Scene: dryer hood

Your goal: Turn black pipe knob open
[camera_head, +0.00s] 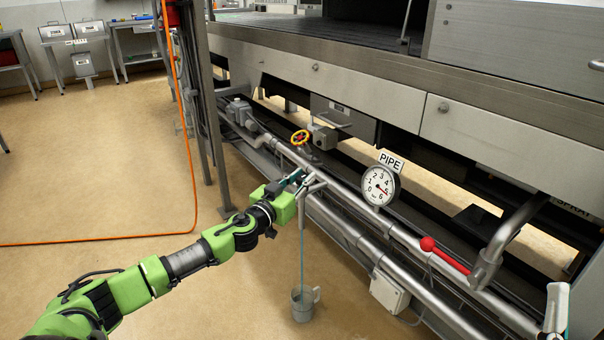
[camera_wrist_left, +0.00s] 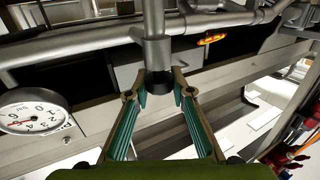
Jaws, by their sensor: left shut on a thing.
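The black knob (camera_wrist_left: 160,82) sits on the underside of a metal pipe fitting, between my left fingertips. My left gripper (camera_wrist_left: 160,88) is shut on this knob. In the head view my left gripper (camera_head: 300,180) reaches the pipe from the left and hides the knob. A thin bluish stream (camera_head: 302,245) runs from the outlet at the pipe down to a grey metal cup (camera_head: 303,305) on the floor. Part of what looks like my right gripper (camera_head: 556,308) shows at the lower right edge; its jaws cannot be made out.
A round gauge (camera_head: 380,187) under a PIPE sign (camera_head: 390,161) stands right of the gripper. A red lever (camera_head: 443,254) lies farther right along the pipe. The floor at left is mostly clear, crossed by an orange hose (camera_head: 120,237).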

